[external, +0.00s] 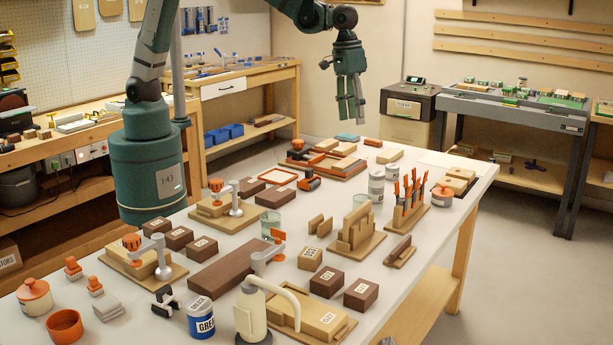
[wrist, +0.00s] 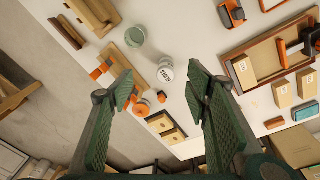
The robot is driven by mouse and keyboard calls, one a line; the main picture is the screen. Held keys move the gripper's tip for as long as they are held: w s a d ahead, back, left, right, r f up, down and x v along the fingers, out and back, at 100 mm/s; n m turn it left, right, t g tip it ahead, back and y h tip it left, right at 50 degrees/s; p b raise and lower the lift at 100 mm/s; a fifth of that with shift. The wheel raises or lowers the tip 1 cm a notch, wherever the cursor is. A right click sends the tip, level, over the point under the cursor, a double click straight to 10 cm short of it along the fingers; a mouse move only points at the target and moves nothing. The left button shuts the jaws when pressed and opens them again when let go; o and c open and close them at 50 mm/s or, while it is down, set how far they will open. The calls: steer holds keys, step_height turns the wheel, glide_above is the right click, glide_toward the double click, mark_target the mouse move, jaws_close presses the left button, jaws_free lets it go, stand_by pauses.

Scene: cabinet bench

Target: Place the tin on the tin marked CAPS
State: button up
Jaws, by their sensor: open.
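Two pale grey-white tins stand upright close together on the bench in the external view, a nearer one (external: 376,188) and one just behind it to the right (external: 391,172). Their lettering is too small to read there. In the wrist view a white tin (wrist: 166,73) with dark lettering shows between and beyond my fingers; I cannot tell which of the two it is. My gripper (external: 355,119) hangs above the far part of the bench, fingers down, well above the tins and left of them. In the wrist view my gripper (wrist: 160,88) is open with nothing between its fingers.
An orange-handled tool rack (external: 408,203) and an orange-lidded jar (external: 441,196) stand right of the tins. A wooden tray (external: 325,160) of blocks lies left of them. A blue-labelled grease tin (external: 200,317) stands at the front. A bare pale patch lies at the far right corner.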

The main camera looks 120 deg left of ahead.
steer(key=s+d+r+m+t, duration=0.1)
steer(key=s+d+r+m, duration=0.2)
steer(key=s+d+r, duration=0.4)
steer(key=s+d+r+m+t, duration=0.2)
steer(key=s+d+r, duration=0.3)
steer(key=s, duration=0.4)
steer(key=s+d+f+m+t, duration=0.1)
steer(key=s+d+m, duration=0.1)
steer(key=s, duration=0.4)
steer(key=s+d+f+m+t, duration=0.1)
steer(key=s+d+m, duration=0.1)
steer(key=s+d, duration=0.3)
steer(key=s+d+f+m, duration=0.1)
steer(key=s+d, duration=0.3)
steer(key=s, duration=0.4)
steer(key=shift+s+m+t, duration=0.35)
steer(key=shift+m+t, duration=0.05)
step_height(320, 180, down, 19)
steer(key=b, duration=1.9)
